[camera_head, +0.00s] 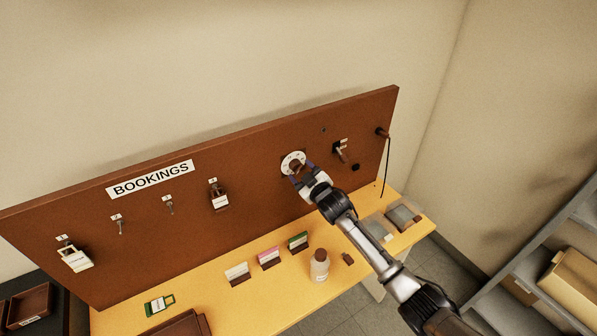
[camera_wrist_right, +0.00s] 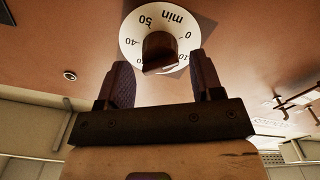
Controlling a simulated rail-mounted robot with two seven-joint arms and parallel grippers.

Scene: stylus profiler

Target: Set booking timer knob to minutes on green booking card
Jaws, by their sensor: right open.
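The booking timer is a round white dial (camera_head: 289,160) on the brown board, with a dark brown knob (camera_wrist_right: 160,50) at its centre. In the right wrist view the dial shows "min" and the marks 0, 10, 40 and 50; its lower part is partly hidden by the knob. My right gripper (camera_head: 301,180) is open in front of the dial. In the right wrist view its two fingers (camera_wrist_right: 163,76) stand on either side of the knob, with gaps visible. A card with a green top (camera_head: 298,241) stands on the yellow table; its writing is too small to read. My left gripper is not in view.
Pink (camera_head: 268,258) and white (camera_head: 237,273) cards stand left of the green one. A bottle (camera_head: 319,266) stands near my right arm. A green-edged tag (camera_head: 159,304) lies at the left. Hooks, a padlock (camera_head: 219,199) and a switch (camera_head: 340,153) are on the board.

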